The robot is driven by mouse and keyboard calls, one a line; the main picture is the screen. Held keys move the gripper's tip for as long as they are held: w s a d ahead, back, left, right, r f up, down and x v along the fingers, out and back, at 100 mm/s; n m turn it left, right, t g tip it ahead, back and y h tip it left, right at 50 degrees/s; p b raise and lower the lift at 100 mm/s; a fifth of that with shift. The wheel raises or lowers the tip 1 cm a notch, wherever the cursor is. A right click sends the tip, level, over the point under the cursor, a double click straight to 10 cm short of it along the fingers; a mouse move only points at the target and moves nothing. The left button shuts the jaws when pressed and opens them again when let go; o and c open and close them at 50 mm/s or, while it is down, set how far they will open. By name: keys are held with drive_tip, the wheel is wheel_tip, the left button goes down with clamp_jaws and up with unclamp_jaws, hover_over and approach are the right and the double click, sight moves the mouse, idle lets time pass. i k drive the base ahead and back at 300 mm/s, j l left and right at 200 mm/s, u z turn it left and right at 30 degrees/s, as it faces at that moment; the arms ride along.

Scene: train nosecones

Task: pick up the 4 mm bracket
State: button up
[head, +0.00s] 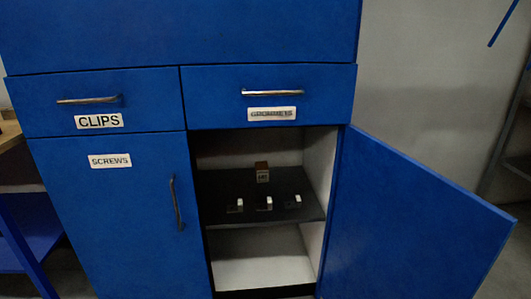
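Three small light-metal pieces that look like brackets stand in a row on the dark shelf (225,185) inside the open cabinet: a left piece (236,206), a middle piece (265,204) and a right piece (294,202). Behind them stands a small brown block with a pale label (262,175); its text is too small to read surely. I cannot tell which piece is the 4 mm bracket. My gripper is not in view.
The blue cabinet door (415,220) stands open to the right. A closed SCREWS door (110,215) is at left. Above are two closed drawers, a CLIPS drawer (60,115) and one with a blurred label (225,98). The white lower compartment (260,262) looks empty.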

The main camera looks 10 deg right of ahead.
sight(235, 208)
drive_tip(key=l+u, duration=0.15)
drive_tip(key=l, duration=0.45)
drive_tip(key=l+u, duration=0.1)
drive_tip(key=l, duration=0.45)
drive_tip(key=k+l+u, duration=0.15)
drive_tip(key=l, duration=0.45)
drive_tip(key=k+l+u, duration=0.1)
drive_tip(key=l, duration=0.45)
drive_tip(key=l+u, duration=0.15)
drive_tip(key=l, duration=0.4)
drive_tip(key=k+l+u, duration=0.1)
drive_tip(key=l, duration=0.45)
drive_tip(key=i+l, duration=0.1)
drive_tip(key=i+l+u, duration=0.1)
drive_tip(key=l, duration=0.2)
drive_tip(key=k, duration=0.45)
drive_tip(key=i+j+u, duration=0.2)
drive_tip(key=u, duration=0.15)
drive_tip(key=i+j+u, duration=0.15)
drive_tip(key=u, duration=0.2)
drive_tip(key=i+j+u, duration=0.1)
drive_tip(key=i+u, duration=0.25)
drive_tip(key=i+j, duration=0.2)
drive_tip(key=i, duration=0.25)
drive_tip(key=i+j+u, duration=0.15)
drive_tip(key=i, duration=0.3)
drive_tip(key=j, duration=0.1)
